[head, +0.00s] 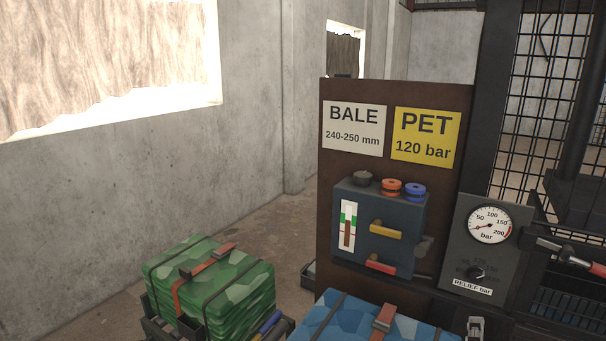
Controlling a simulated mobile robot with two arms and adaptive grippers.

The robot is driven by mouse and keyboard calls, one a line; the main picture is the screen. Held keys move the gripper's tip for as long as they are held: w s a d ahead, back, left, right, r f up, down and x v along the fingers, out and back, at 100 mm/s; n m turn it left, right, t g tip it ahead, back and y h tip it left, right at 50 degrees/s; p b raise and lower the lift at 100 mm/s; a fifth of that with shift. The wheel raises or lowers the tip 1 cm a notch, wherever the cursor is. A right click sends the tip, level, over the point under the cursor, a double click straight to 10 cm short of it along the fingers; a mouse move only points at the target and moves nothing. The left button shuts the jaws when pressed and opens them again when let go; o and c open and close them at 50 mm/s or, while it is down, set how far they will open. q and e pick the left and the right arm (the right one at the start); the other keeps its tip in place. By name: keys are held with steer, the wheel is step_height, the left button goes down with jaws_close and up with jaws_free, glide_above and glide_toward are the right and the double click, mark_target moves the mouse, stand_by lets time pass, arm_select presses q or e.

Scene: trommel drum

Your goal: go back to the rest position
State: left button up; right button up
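Neither of my grippers shows clearly in the head view. A small pale metal part (475,328) stands at the bottom edge, right of the blue bale. I cannot tell what it is. The control box (350,262) is dark blue, with a yellow handle (386,230) and a red handle (381,264) on its front. A black, an orange (392,187) and a blue knob (415,191) sit on its top. A green bale (225,290) with dark straps and a red strap lies at the lower left. A blue bale (345,322) is cut off by the bottom edge.
A brown panel (390,95) carries a white BALE 240-250 mm sign (354,128) and a yellow PET 120 bar sign (425,137). A pressure gauge (489,224) sits above a relief knob (476,272). A red-handled lever (575,255) is at right. Floor at left is clear.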

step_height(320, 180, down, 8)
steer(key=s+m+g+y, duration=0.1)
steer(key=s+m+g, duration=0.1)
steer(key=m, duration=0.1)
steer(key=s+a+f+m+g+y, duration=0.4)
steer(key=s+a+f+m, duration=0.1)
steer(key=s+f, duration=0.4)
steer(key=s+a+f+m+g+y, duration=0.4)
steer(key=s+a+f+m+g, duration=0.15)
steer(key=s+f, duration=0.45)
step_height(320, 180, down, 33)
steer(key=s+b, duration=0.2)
steer(key=b, duration=0.6)
arm_select(q)
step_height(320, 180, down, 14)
steer(key=b, duration=0.6)
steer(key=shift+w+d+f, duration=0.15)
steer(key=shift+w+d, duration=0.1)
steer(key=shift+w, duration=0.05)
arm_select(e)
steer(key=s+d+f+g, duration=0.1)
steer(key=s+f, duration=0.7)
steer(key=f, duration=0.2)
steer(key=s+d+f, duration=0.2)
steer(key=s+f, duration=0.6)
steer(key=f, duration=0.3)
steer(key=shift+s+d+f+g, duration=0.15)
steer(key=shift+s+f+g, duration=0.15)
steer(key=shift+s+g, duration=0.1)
